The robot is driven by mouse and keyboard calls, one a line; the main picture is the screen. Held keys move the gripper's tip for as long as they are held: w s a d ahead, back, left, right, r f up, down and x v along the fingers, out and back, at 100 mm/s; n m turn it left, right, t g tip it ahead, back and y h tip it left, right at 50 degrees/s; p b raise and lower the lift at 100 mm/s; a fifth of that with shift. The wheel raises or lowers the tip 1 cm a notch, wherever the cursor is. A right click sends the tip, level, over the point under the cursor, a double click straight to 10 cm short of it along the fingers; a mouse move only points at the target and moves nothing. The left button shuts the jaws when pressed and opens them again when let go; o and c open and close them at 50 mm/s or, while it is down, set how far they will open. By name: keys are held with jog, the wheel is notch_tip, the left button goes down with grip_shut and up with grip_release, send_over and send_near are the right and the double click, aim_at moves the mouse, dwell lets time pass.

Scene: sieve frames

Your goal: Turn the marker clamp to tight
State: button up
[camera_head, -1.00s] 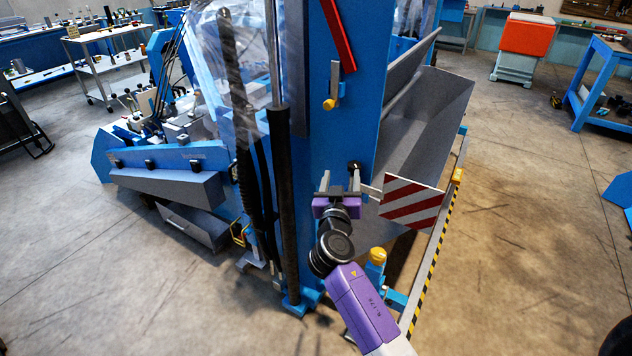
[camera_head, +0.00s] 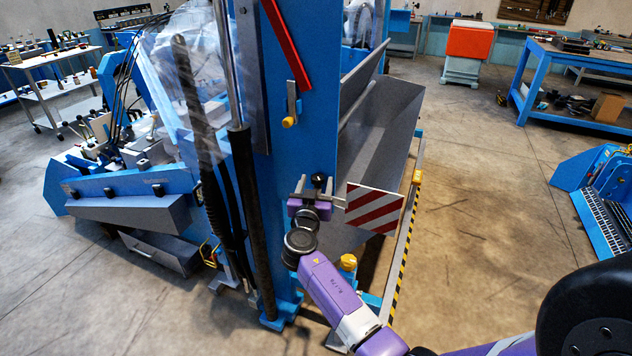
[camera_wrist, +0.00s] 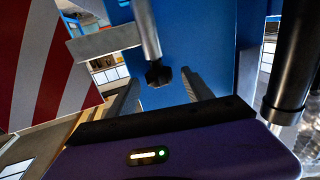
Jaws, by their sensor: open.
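The marker clamp shows as a dark knob (camera_head: 319,179) on the side of the blue machine column, beside a red-and-white striped marker plate (camera_head: 374,208). In the wrist view the dark faceted knob (camera_wrist: 158,75) sits at the end of a grey rod. A flat grey bar (camera_wrist: 105,43) runs from the rod toward the striped plate (camera_wrist: 45,60) at left. My gripper (camera_head: 312,188) is open at the clamp. In the wrist view its two grey fingers (camera_wrist: 160,90) stand apart, one either side of the knob. Contact with the knob cannot be told.
The blue column (camera_head: 285,130) rises right by my gripper, with a yellow-tipped lever (camera_head: 290,105) above. A yellow knob (camera_head: 348,262) and a yellow-black striped rail (camera_head: 402,250) lie below and right. A grey chute (camera_head: 375,130) is behind the plate. Open floor lies at right.

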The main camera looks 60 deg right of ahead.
jog(key=shift+d, duration=0.15)
grip_shut()
jog(key=shift+f, duration=0.1)
jog(key=shift+w+f+g+b, duration=0.1)
jog(key=shift+g+b, duration=0.2)
jog(key=shift+b, duration=0.45)
